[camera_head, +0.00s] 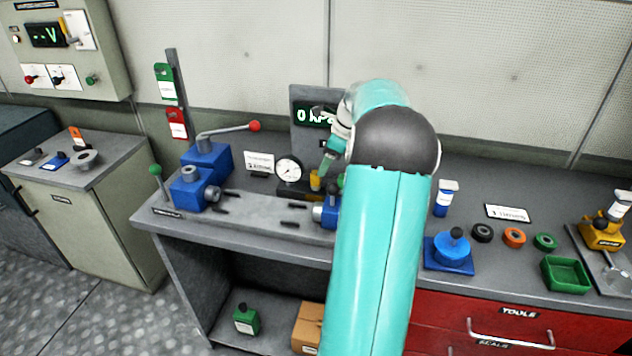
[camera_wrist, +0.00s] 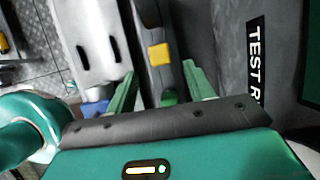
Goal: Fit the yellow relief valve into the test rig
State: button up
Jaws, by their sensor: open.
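The yellow relief valve (camera_head: 315,180) stands at the dark block of the test rig (camera_head: 290,189), right of the round pressure gauge (camera_head: 289,169). In the wrist view the yellow valve (camera_wrist: 159,55) shows as a small square on the dark strip, beyond and between my fingertips. I cannot tell how deep it sits. My gripper (camera_wrist: 160,85) is open, its two green fingers apart with nothing held between them. In the head view my gripper (camera_head: 328,165) is just above the valve, partly hidden by my arm.
A blue clamp with a red-knobbed lever (camera_head: 206,160) stands left of the rig. A display (camera_head: 310,115) stands behind it. Right of my arm are a blue block (camera_head: 449,253), coloured rings, a green tray (camera_head: 566,274) and another yellow part (camera_head: 602,235). My arm hides the bench middle.

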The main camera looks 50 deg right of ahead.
aim_at(316, 177)
jog(key=x, duration=0.7)
jog(key=shift+w+f, duration=0.1)
jog(key=shift+w, duration=0.1)
jog(key=c, duration=1.1)
